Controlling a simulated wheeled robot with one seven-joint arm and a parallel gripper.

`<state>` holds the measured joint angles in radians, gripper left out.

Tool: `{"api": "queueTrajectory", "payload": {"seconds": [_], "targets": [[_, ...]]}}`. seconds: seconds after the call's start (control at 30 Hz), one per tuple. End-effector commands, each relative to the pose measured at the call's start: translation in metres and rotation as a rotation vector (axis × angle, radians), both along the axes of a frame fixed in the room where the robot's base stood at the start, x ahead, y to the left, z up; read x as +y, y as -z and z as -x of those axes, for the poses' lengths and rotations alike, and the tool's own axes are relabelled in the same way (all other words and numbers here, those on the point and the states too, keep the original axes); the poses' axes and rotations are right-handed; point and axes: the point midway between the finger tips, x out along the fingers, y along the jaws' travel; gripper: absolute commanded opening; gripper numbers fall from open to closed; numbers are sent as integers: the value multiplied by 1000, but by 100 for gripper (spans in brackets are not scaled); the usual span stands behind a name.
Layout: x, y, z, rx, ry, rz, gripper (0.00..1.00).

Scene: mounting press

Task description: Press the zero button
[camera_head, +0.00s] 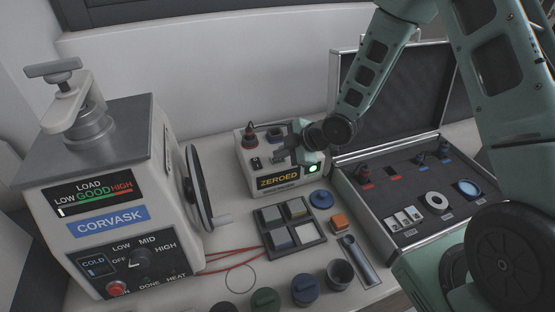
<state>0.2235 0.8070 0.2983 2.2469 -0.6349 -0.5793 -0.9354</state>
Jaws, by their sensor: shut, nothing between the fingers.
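A small light-grey box (247,176) stands at the back centre of the table. Its front has a dark display (279,181) that reads "ZEROED" in yellow. A round green light (313,168) glows near the right end of the box. My gripper (285,158) is shut and empty, low over the top of the box, just above the display. The gripper and wrist cover part of the box's top. I cannot make out the zero button itself or tell whether the fingertips touch it.
The large Corvask press (110,226) with its handwheel (200,185) stands at left. An open case (349,182) with parts is at right, its lid raised behind my arm. A tray of square samples (289,228), a blue cap (321,199) and an orange block (338,221) lie in front of the box.

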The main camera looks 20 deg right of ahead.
Motion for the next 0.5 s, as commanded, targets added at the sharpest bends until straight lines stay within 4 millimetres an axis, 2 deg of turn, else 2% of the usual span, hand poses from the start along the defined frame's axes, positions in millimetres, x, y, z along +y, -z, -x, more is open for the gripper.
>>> {"api": "queueTrajectory", "payload": {"seconds": [0.5], "targets": [[0,-3,0,0,0,0,0]]}}
